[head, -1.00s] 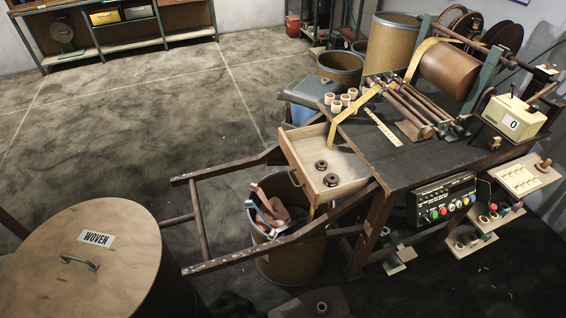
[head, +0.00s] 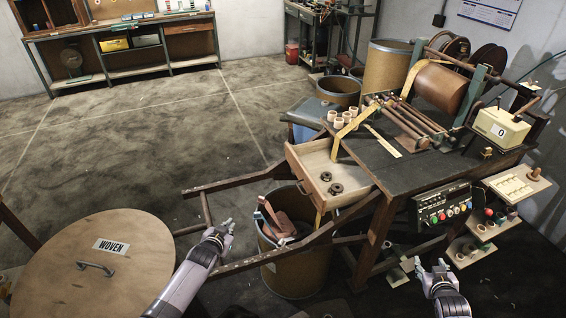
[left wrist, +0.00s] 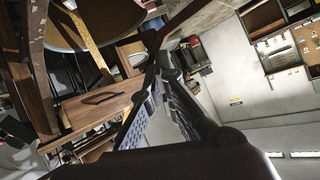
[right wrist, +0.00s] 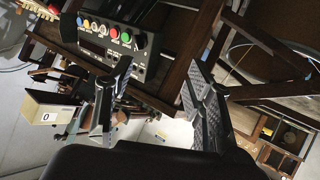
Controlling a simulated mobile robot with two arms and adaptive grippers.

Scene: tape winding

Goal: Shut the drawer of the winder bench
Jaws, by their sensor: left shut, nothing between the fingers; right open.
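The winder bench (head: 400,170) stands at the right with a dark top. Its wooden drawer (head: 308,186) is pulled out to the left, with two dark round parts (head: 330,182) inside. In the left wrist view the drawer front (left wrist: 95,102) shows with its handle. My left gripper (head: 226,226) is shut and empty, left of the drawer and lower in the picture, apart from it. My right gripper (head: 434,266) is open and empty, below the button panel (head: 444,206) at the bench's front. In the right wrist view its fingers (right wrist: 160,100) are spread with nothing between them.
A wooden frame with rails (head: 240,182) juts left from the bench. A barrel (head: 300,270) with reddish items stands under the drawer. A round lidded drum marked WOVEN (head: 130,270) is at the lower left. Open floor (head: 150,140) lies behind.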

